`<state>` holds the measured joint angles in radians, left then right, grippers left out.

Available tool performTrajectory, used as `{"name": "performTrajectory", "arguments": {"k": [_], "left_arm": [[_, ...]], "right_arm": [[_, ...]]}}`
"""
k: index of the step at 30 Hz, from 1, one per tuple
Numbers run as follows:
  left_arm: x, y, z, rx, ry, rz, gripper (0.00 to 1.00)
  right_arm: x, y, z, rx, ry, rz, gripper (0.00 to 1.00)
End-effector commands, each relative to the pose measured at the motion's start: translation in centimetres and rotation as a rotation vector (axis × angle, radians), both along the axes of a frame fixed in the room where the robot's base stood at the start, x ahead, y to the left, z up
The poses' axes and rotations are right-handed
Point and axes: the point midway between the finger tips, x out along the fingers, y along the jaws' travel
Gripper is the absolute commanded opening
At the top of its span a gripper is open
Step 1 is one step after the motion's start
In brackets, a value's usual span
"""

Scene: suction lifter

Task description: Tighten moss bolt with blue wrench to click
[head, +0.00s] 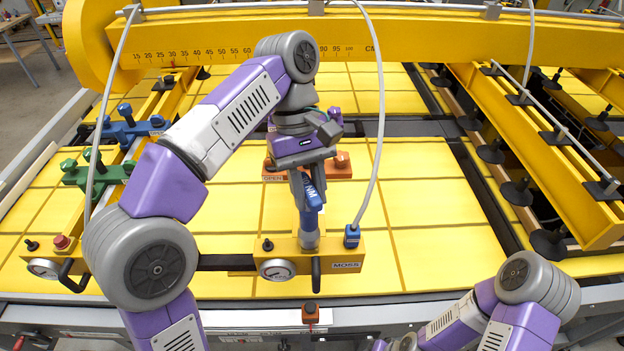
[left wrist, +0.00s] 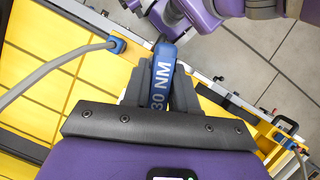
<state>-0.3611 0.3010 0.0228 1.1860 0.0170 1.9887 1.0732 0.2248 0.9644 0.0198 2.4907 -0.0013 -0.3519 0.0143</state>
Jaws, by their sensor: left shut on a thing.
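My left gripper (head: 312,185) is shut on the blue wrench (head: 313,196), which has white "NM" lettering; "30 NM" shows on it in the left wrist view (left wrist: 160,85). In the head view the wrench stands roughly upright, its grey lower end (head: 309,240) coming down onto the yellow block labelled MOSS (head: 346,266). The bolt itself is hidden, and I cannot tell how the wrench sits on it. My right arm is at the bottom right in the head view; its gripper is not clearly visible.
The yellow block carries a gauge (head: 277,269), a black knob (head: 267,245) and a blue hose fitting (head: 352,236) with a grey hose. An orange block marked OPEN (head: 343,165) lies behind. Green (head: 90,172) and blue (head: 135,127) fixtures stand left. Yellow beams with suction cups fill the right.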

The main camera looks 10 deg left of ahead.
Motion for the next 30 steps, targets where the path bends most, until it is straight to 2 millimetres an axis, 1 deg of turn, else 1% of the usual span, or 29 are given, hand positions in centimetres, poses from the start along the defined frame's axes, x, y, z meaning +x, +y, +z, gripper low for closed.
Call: {"name": "performTrajectory", "arguments": {"k": [5, 9, 16, 25, 30], "left_arm": [[0.03, 0.02, 0.03, 0.0, -0.002, -0.047, 0.0], [-0.02, 0.02, 0.05, -0.001, -0.001, 0.048, 0.0], [0.0, 0.01, 0.04, 0.0, -0.001, 0.124, 0.0], [0.01, -0.01, 0.03, 0.0, 0.0, 0.121, 0.0], [0.03, -0.07, 0.02, 0.0, 0.0, 0.052, 0.0]], "right_arm": [[0.0, 0.0, 0.01, 0.0, 0.0, 0.0, 0.41], [0.0, 0.0, 0.01, 0.0, 0.0, 0.0, 0.41], [0.0, 0.0, 0.01, 0.0, 0.0, 0.0, 0.41], [0.0, 0.0, 0.01, 0.0, 0.0, 0.0, 0.41], [0.0, 0.0, 0.01, 0.0, 0.0, 0.0, 0.41]]}}
